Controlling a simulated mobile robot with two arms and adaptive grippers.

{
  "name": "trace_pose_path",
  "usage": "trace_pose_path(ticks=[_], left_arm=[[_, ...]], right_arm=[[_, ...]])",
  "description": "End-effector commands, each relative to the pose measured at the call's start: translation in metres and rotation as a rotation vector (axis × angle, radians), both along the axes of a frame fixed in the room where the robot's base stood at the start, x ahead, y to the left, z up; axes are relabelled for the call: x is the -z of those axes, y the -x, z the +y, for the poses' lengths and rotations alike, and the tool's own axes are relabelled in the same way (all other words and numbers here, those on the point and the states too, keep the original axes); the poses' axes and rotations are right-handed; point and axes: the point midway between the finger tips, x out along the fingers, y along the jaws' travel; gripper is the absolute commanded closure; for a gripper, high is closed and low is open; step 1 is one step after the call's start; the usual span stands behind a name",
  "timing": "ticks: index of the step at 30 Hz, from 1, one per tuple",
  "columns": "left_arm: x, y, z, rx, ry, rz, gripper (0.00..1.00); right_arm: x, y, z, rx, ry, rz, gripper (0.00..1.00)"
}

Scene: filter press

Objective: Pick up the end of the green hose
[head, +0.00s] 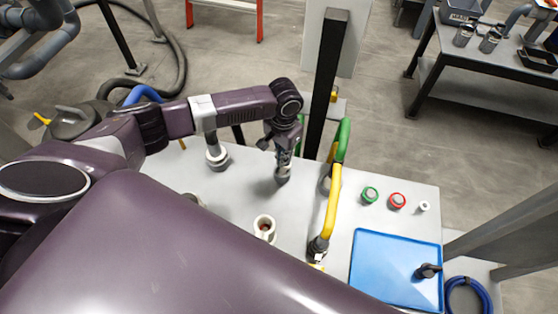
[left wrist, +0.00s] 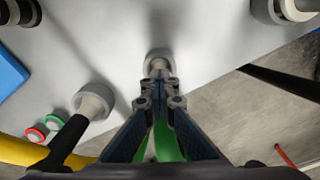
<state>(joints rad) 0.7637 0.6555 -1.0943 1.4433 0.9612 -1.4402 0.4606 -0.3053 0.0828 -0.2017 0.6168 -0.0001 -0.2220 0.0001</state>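My left gripper (head: 283,168) points down over the light table. In the left wrist view its fingers (left wrist: 159,92) converge closely, with the green hose (left wrist: 165,145) showing between them. The fingers look shut around the hose's end, though they hide the contact itself. A grey fitting (left wrist: 157,62) shows just beyond the fingertips, close to the table. I cannot tell whether the hose end sits in it. My right gripper is not in view.
A yellow hose (head: 332,205) arches beside the dark post (head: 325,85). Grey fittings (head: 217,158) and a white cup-like fitting (head: 264,228) stand on the table. Green (head: 370,195) and red (head: 397,201) round parts and a blue tray (head: 385,270) lie to the right.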

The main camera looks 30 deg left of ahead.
Motion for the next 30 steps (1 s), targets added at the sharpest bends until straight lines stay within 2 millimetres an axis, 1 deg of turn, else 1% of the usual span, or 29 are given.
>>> trace_pose_path(ticks=[1,11,14,17,20,23,26,30], left_arm=[[-0.002,-0.005,-0.001,-0.001,0.004,-0.012,1.00],[-0.005,-0.007,-0.002,-0.001,0.006,-0.020,1.00],[-0.010,-0.008,-0.002,-0.002,0.006,-0.022,1.00],[-0.020,-0.009,-0.002,-0.002,0.007,-0.024,1.00],[-0.035,-0.008,-0.001,-0.001,0.005,-0.024,1.00],[-0.053,-0.007,-0.001,-0.001,0.007,-0.021,1.00],[-0.077,-0.007,-0.001,-0.001,0.006,-0.020,1.00],[-0.114,-0.005,-0.001,0.001,0.005,-0.018,1.00]], right_arm=[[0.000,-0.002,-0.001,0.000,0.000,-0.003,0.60],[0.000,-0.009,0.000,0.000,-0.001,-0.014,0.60],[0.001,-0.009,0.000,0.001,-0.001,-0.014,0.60],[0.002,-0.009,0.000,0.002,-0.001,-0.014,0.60],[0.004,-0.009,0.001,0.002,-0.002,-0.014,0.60],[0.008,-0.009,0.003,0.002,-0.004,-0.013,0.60],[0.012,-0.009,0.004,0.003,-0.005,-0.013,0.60],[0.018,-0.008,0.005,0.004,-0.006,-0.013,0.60]])
